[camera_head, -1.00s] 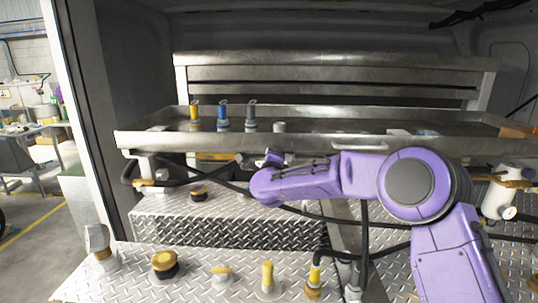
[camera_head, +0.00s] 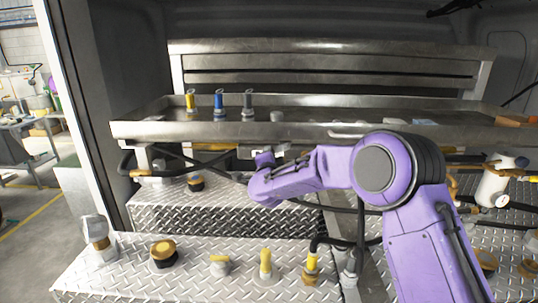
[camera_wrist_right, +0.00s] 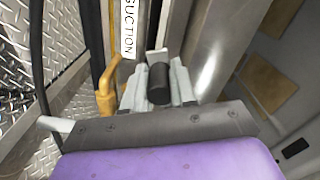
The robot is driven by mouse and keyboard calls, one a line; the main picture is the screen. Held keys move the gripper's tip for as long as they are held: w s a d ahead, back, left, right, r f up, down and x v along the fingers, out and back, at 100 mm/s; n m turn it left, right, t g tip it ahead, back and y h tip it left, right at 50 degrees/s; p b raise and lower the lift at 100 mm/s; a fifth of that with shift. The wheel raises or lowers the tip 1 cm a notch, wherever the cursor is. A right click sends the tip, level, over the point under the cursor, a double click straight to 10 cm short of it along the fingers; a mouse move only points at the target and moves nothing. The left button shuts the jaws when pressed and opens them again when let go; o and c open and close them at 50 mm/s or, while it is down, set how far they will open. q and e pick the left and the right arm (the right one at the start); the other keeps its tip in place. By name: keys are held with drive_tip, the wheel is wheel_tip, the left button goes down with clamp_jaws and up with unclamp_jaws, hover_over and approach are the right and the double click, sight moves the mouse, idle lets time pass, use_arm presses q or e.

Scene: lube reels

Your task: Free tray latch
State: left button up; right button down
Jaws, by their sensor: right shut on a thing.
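The long metal tray (camera_head: 200,131) spans the head view from left to right, above the diamond-plate deck. My right gripper (camera_head: 266,157) is at the tray's front edge, below its rim, on the end of my purple arm. In the right wrist view, my right gripper (camera_wrist_right: 158,92) is shut around a black cylindrical knob (camera_wrist_right: 158,77), which appears to be the tray latch's. Pale metal fingers lie on both sides of it. Whether the latch is engaged cannot be told. My left gripper is not in view.
Yellow, blue and grey nozzles (camera_head: 219,103) stand in the tray. Several yellow-topped fittings (camera_head: 265,264) stand on the front deck (camera_head: 200,275). Black hoses (camera_head: 180,160) run below the tray. An orange-yellow fitting (camera_wrist_right: 106,92) and a SUCTION label (camera_wrist_right: 130,30) are close to the gripper.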

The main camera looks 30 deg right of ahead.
idle(0.5)
drive_tip(key=c, duration=0.9)
unclamp_jaws()
drive_tip(key=shift+d, duration=0.1)
drive_tip(key=b+v, duration=0.3)
drive_tip(key=v, duration=0.7)
drive_tip(key=shift+s+b, duration=0.15)
drive_tip(key=shift+b, duration=0.25)
drive_tip(key=shift+f, duration=0.1)
